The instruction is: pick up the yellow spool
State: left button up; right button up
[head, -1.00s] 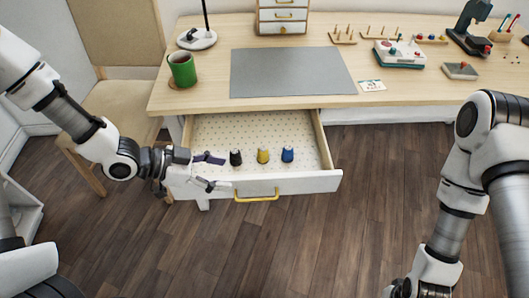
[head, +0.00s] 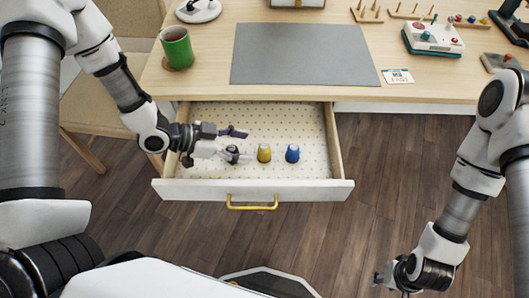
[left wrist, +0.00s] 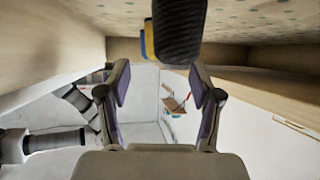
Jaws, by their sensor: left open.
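The yellow spool (head: 264,153) stands upright in the open drawer, between a dark spool (head: 232,150) and a blue spool (head: 292,153). My left gripper (head: 238,143) is open, reaching in from the left over the drawer, its lower finger partly covering the dark spool. The left wrist view shows the open fingers (left wrist: 160,84) with nothing between them. There the dark spool (left wrist: 180,30) is close beyond the fingertips and hides most of the yellow spool (left wrist: 149,38). My right gripper (head: 384,278) is low at the right, away from the drawer; its fingers are unclear.
The drawer (head: 175,190) has low side walls and a front with a yellow handle (head: 252,206). The desk (head: 205,70) above holds a grey mat (head: 305,55) and a green mug (head: 177,48). The drawer floor right of the blue spool is clear.

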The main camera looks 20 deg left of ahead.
aim_at(260, 147)
pick_arm(q)
jog(key=shift+w+d+f, duration=0.1)
jog(key=shift+d+f, duration=0.1)
jog(key=shift+d, duration=0.15)
jog(key=x, duration=0.3)
jog(key=shift+w+d+f+b, duration=0.15)
jog(key=shift+d+b, duration=0.15)
jog(key=shift+b, duration=0.05)
jog(key=shift+w+d+f, duration=0.1)
jog(key=shift+w+d, duration=0.1)
jog(key=shift+d, duration=0.15)
jog(key=shift+a, duration=0.1)
jog(key=shift+s, duration=0.1)
jog(key=c, duration=0.9)
jog(key=shift+c, duration=0.2)
